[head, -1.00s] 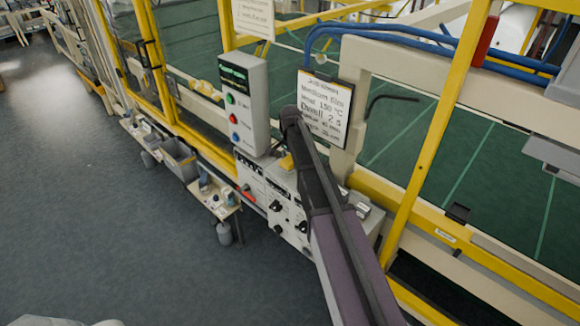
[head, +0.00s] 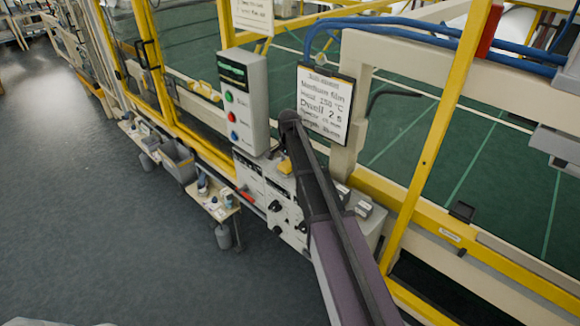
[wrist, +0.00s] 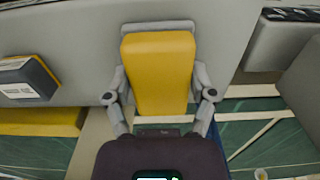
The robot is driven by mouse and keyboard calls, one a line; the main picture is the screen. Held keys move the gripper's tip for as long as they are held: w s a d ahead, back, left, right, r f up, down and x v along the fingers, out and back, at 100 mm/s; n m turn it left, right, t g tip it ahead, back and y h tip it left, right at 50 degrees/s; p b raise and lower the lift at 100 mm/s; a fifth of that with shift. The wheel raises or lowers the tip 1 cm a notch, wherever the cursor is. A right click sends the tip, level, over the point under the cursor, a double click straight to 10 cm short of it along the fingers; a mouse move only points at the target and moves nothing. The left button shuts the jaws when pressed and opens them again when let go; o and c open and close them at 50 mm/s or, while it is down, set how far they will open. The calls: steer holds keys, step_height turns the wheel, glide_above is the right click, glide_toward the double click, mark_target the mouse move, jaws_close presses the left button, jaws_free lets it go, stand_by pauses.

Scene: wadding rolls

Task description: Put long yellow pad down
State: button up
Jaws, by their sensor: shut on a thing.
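The long yellow pad (wrist: 158,70) is between the two grey fingers of my gripper (wrist: 161,82) in the wrist view. The fingers are shut on its sides, and its broad yellow face is towards the camera. A grey surface lies behind its upper part; whether the pad touches that surface I cannot tell. In the head view a small yellow patch (head: 285,166), likely the pad, shows beside my dark arm above the control box. My arm hides the gripper there.
The control box (head: 270,200) has knobs on its front, and small grey blocks (head: 362,208) sit on its top. A grey button panel (head: 244,105) and a job sheet (head: 324,103) stand behind. A dark grey block with a white label (wrist: 28,78) is left of the pad.

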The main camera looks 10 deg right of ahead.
mark_target(289, 163)
steer(key=shift+f, duration=0.15)
steer(key=o, duration=0.9)
step_height(289, 163, up, 12)
steer(key=p, duration=1.2)
stand_by(0.6)
steer(key=s+n, duration=0.3)
steer(key=s, duration=0.6)
steer(key=s+n, duration=0.4)
steer(key=s, duration=0.6)
steer(key=s+n, duration=0.3)
steer(key=s, duration=0.7)
steer(key=shift+d+n, duration=0.4)
